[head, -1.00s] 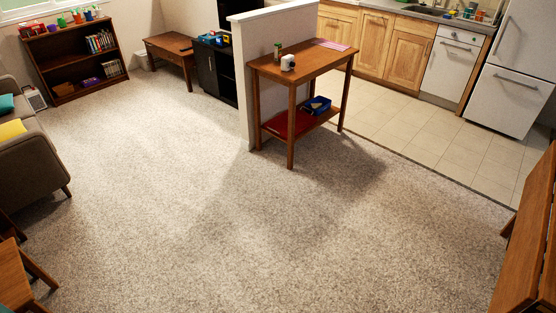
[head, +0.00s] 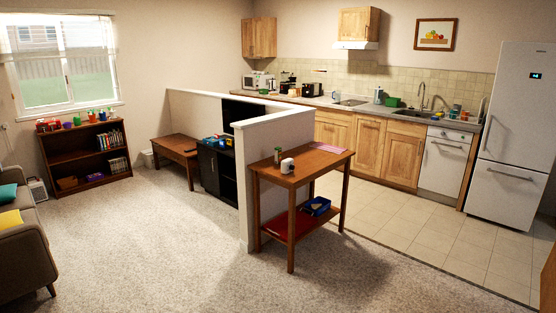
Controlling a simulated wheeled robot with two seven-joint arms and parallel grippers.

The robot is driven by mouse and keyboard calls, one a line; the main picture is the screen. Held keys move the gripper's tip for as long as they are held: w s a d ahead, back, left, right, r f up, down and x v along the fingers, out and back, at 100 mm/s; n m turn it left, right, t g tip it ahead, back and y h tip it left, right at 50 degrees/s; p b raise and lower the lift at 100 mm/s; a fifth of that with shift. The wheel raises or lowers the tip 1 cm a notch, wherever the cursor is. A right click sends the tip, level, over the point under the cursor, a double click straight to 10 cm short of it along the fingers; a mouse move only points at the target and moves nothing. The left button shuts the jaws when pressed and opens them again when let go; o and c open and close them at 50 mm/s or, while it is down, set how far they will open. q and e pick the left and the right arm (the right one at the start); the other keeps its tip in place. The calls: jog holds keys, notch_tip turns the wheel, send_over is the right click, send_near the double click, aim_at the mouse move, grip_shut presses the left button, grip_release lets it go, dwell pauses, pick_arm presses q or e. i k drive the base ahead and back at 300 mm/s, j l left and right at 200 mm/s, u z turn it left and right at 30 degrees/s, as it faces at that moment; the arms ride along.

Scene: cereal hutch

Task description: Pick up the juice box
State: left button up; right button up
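I cannot make out a juice box for certain in the head view. A small upright brown-and-green item (head: 277,155) stands on the tall wooden side table (head: 313,167), too small to identify. A white item with a dark round front (head: 287,165) stands beside it on the same top. Neither of my grippers is in view.
The side table stands against a white half wall (head: 275,128), with a blue bin (head: 317,206) on its red lower shelf. Behind are a kitchen counter (head: 345,104) and fridge (head: 515,130). A bookcase (head: 87,158) and sofa (head: 22,250) are left. Open carpet lies in front.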

aim_at(278, 149)
jog(key=i+l+u, duration=0.1)
jog(key=i, duration=0.25)
jog(key=i+l, duration=0.1)
jog(key=i, duration=0.25)
jog(key=i+j+u, duration=0.1)
jog(key=i+u, duration=0.65)
jog(key=i+l+u, duration=0.35)
jog(key=i, duration=0.15)
jog(key=i+j, duration=0.15)
jog(key=i, duration=0.55)
jog(key=i+j, duration=0.15)
jog(key=i, duration=0.6)
jog(key=i+z, duration=0.35)
jog(key=i, duration=0.15)
jog(key=i+z, duration=0.35)
jog(key=i+j+z, duration=0.2)
jog(key=i+z, duration=0.2)
jog(key=i, duration=0.2)
jog(key=i+z, duration=0.25)
jog(key=z, duration=0.15)
jog(key=i+j+z, duration=0.1)
jog(key=i+z, duration=0.25)
jog(key=i+j+z, duration=0.1)
jog(key=z, duration=0.3)
jog(key=i+j+z, duration=0.2)
jog(key=z, duration=0.15)
jog(key=i+j+z, duration=0.5)
jog(key=j+z, duration=0.15)
jog(key=j, duration=0.1)
